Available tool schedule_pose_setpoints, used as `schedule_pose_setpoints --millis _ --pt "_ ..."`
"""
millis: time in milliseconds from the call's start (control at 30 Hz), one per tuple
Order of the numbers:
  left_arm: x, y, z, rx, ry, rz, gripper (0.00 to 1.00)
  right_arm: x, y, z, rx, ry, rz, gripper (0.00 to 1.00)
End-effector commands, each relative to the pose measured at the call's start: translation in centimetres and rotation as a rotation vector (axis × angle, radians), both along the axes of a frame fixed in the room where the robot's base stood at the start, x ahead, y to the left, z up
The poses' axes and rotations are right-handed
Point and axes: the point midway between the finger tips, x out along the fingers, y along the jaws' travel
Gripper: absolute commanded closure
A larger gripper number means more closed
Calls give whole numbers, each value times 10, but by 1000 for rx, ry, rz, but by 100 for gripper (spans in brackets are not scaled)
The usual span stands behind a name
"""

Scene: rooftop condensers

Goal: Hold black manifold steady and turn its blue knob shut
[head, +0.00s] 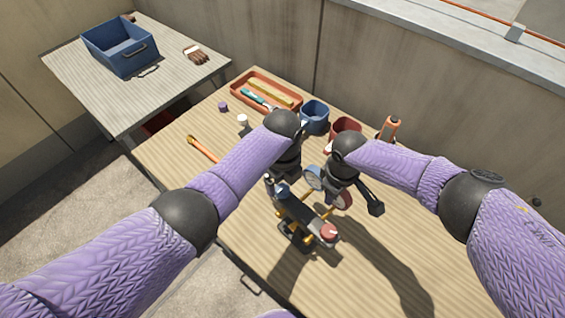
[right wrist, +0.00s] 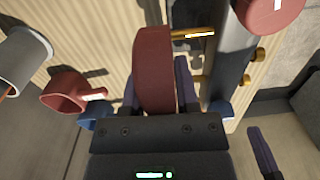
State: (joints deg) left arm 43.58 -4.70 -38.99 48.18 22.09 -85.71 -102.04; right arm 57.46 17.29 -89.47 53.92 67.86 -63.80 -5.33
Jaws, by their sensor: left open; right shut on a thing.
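The black manifold (head: 305,215) stands over the table, with brass fittings, a red knob (head: 328,232) at its near end and a blue knob (head: 282,190) at its far end. Its blue-rimmed gauge (head: 313,178) and red gauge (head: 343,199) are partly hidden by my right arm. My right gripper (head: 335,188) is shut on the red gauge; in the right wrist view the red gauge (right wrist: 152,70) sits edge-on between the fingers, beside the manifold body (right wrist: 232,60). My left gripper (head: 276,185) is open at the blue knob; contact cannot be told.
Behind stand a blue cup (head: 314,117), a red cup (head: 346,129) and an orange tray (head: 266,91) with tools. An orange-handled tool (head: 202,148) lies left, near small purple (head: 223,107) and white (head: 242,119) caps. A side table holds a blue crate (head: 120,48). The right front tabletop is clear.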

Motion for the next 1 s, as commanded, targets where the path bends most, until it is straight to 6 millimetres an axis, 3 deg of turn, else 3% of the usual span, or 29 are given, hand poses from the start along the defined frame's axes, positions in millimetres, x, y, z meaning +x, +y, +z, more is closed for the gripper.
schedule_pose_setpoints --millis 133,300,467,767,800,933,1000 --pt "1 0 43 -2 -5 -1 14 0 0 0 1 -1 0 100" --pt "1 0 78 -1 -2 0 14 0 0 0 1 -1 0 100" --pt "0 0 89 0 1 1 14 0 0 0 1 -1 0 100" --pt "0 0 89 0 1 0 14 0 0 0 1 -1 0 100" --pt "0 0 89 0 1 0 14 0 0 0 1 -1 0 53" --pt "0 0 88 1 1 0 14 0 0 0 1 -1 0 26" --pt "0 0 88 1 1 0 14 0 0 0 0 0 0 21"
